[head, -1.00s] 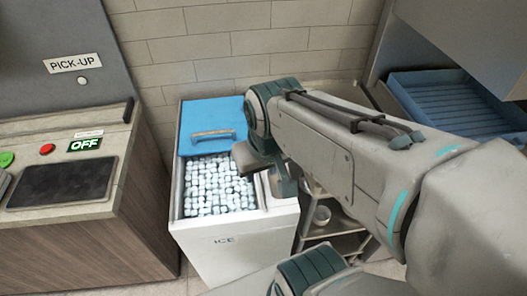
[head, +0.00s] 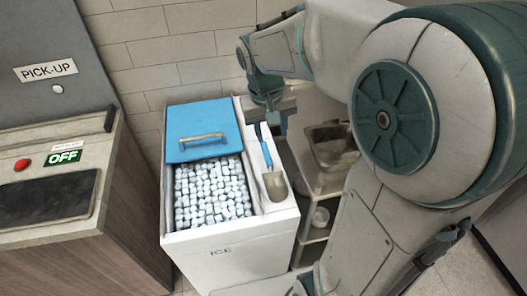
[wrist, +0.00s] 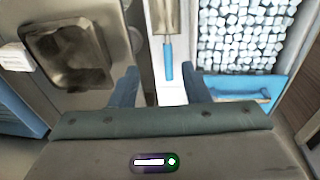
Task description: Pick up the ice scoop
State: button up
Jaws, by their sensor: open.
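The ice scoop (head: 274,184) lies in a narrow channel along the right side of the white ice bin (head: 225,262). It has a steel bowl toward the front and a blue handle toward the back. In the wrist view the scoop (wrist: 168,58) shows ahead, its blue handle pointing back between my fingers. My gripper (wrist: 160,88) is open and empty, one finger to each side of the handle's line. In the head view my gripper (head: 276,118) is beside the handle's back end, at the bin's right. I cannot tell its height above the handle.
The bin's blue lid (head: 203,122) is slid back, showing ice cubes (head: 212,187). A steel pan (head: 330,150) sits on a shelf unit right of the bin. A tiled wall is behind.

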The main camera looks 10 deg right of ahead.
jog(key=g+b, duration=0.1)
send_near(267, 155)
jog(key=shift+h, duration=0.3)
jog(key=f, duration=0.5)
jog(key=shift+s+d+f, duration=0.2)
jog(key=shift+s+d, duration=0.15)
jog(key=shift+d, duration=0.05)
jog(key=shift+w+d+f, duration=0.15)
jog(key=shift+f, duration=1.25)
jog(key=shift+w+d+f, duration=0.15)
jog(key=shift+d+f, duration=0.05)
jog(key=shift+f, duration=1.2)
grip_shut()
